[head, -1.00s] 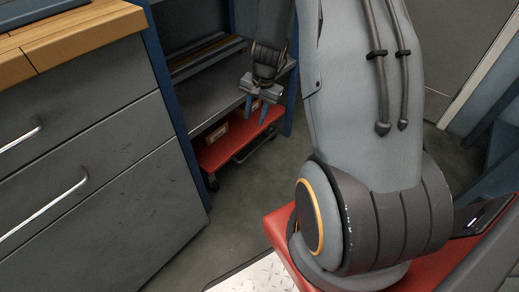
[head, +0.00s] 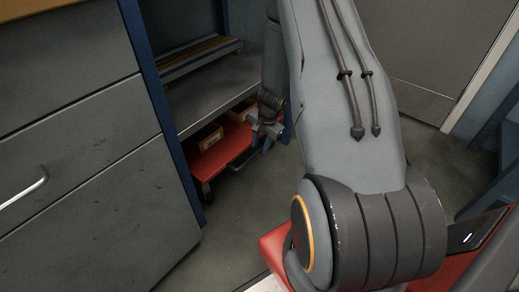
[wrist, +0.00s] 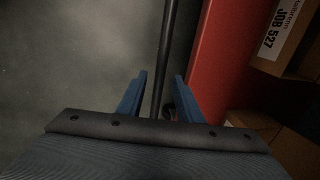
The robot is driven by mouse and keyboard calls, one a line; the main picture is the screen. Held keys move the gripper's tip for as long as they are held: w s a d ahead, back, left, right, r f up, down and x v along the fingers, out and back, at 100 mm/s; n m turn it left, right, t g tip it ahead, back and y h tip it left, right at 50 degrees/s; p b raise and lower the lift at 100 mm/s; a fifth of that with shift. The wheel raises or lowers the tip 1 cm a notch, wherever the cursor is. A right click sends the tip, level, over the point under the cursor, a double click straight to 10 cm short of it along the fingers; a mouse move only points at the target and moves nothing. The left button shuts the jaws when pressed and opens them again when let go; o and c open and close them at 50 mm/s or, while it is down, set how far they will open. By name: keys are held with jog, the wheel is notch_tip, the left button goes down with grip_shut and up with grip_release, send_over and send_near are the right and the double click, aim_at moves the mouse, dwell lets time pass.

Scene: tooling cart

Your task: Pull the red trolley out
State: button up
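The red trolley (head: 214,157) sits low under the shelf of the blue-framed bay, with boxes on it. Its red edge (wrist: 218,60) also shows in the wrist view. A dark bar handle (head: 243,159) runs along its front side. My gripper (head: 266,136) is down at the right end of the trolley, by the handle. In the wrist view my gripper (wrist: 159,75) is open, its two blue fingers on either side of the dark handle (wrist: 164,60). Gaps show between the bar and both fingers. Part of the trolley's right end is hidden behind my gripper.
Cardboard boxes (head: 206,139) stand on the trolley; a labelled one (wrist: 282,36) shows in the wrist view. A grey drawer cabinet (head: 85,190) stands close on the left. A grey shelf (head: 215,92) hangs over the trolley. Floor (head: 235,222) in front is clear.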

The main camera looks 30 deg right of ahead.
jog(key=shift+w+f, duration=0.1)
jog(key=shift+f, duration=0.4)
grip_shut()
